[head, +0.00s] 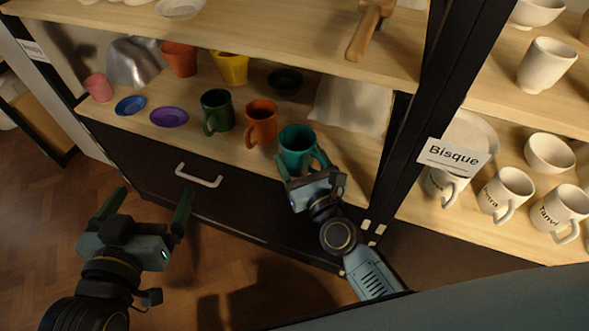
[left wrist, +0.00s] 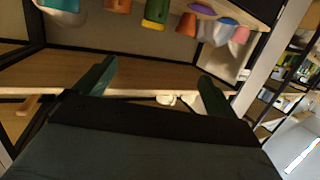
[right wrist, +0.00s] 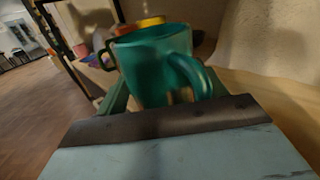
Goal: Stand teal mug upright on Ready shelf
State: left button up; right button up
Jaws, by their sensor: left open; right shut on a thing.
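The teal mug (head: 296,146) is at the front edge of the left unit's lower shelf (head: 345,150), right of an orange mug (head: 261,122). My right gripper (head: 303,172) is shut on it from the front. The mug looks about upright, its handle toward the right. I cannot tell whether its base touches the board. In the right wrist view the mug (right wrist: 150,65) fills the space between the fingers, and its lower part is hidden. My left gripper (head: 150,205) is open and empty, low in front of the black drawer.
A green mug (head: 217,110), purple dish (head: 169,117), blue dish (head: 130,105) and dark bowl (head: 285,81) share the shelf. A grey cloth-like piece (head: 348,105) stands behind right. A left label (head: 33,50) is blurred.

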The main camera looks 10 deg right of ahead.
jog(key=w+d, duration=0.1)
jog(key=w, duration=0.1)
jog(key=w+d+b, duration=0.1)
jog(key=w+d, duration=0.2)
jog(key=w, duration=0.2)
jog(key=shift+d+f, duration=0.1)
jog(key=shift+d, duration=0.25)
jog(key=shift+s+f+b, duration=0.1)
jog(key=shift+f+b, duration=0.6)
jog(key=shift+b, duration=0.15)
pick_arm(q)
notch_tip(320, 180, up, 11)
jog(key=s+d+t+h, duration=0.1)
jog(key=t+h, duration=0.1)
jog(key=t, duration=0.5)
jog(key=shift+s+d+t+h, duration=0.25)
jog(key=shift+d+t+h, duration=0.05)
jog(key=shift+t+h, duration=0.1)
pick_arm(e)
jog(key=shift+f, duration=0.25)
pick_arm(q)
jog(key=shift+f+b, duration=0.2)
jog(key=shift+b, duration=0.3)
pick_arm(e)
jog(key=shift+f, duration=0.25)
